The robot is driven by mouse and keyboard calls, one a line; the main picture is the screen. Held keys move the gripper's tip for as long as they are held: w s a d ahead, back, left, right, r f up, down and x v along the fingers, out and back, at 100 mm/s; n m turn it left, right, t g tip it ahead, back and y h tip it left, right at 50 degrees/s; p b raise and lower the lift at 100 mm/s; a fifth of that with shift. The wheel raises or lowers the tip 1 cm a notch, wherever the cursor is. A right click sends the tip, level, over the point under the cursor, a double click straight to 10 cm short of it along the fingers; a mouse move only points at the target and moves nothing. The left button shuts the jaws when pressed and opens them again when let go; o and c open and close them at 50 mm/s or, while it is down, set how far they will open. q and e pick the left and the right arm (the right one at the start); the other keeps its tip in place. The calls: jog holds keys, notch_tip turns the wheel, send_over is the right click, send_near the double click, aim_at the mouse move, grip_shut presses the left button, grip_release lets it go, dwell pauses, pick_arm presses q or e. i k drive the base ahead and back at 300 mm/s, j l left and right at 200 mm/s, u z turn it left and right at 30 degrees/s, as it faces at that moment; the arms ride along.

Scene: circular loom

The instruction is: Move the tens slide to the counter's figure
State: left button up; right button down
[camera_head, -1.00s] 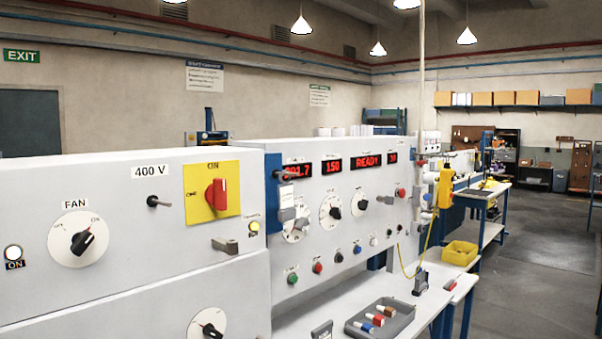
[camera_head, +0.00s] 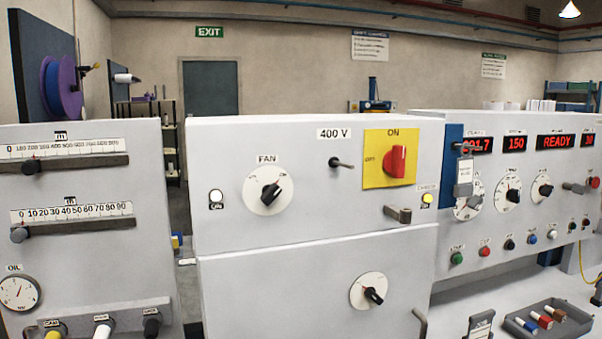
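On the left cabinet, the lower slide, marked in tens from 0 to 90, has a round grey knob (camera_head: 19,235) at the far left end, by the 0 mark. Its dark slot (camera_head: 80,228) runs right under the scale. The upper slide, marked in hundreds, has a dark knob (camera_head: 32,166) near its left end; its exact mark is too small to read. A red display (camera_head: 478,146) on the right panel reads about "01.7", its first digit unclear. I cannot tell which display is the counter. Neither of my grippers is in view.
Below the slides are an oil gauge (camera_head: 19,293) and several handles with coloured ends. The middle cabinet has a fan dial (camera_head: 268,190), a red switch (camera_head: 397,160) and a protruding grey lever (camera_head: 398,214). A grey tray (camera_head: 577,327) sits at lower right.

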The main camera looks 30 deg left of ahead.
aim_at(21, 232)
jog(key=j+u, duration=0.15)
jog(key=u, duration=0.3)
jog(key=k+j+u, duration=0.1)
jog(key=u, duration=0.35)
jog(key=j, duration=0.1)
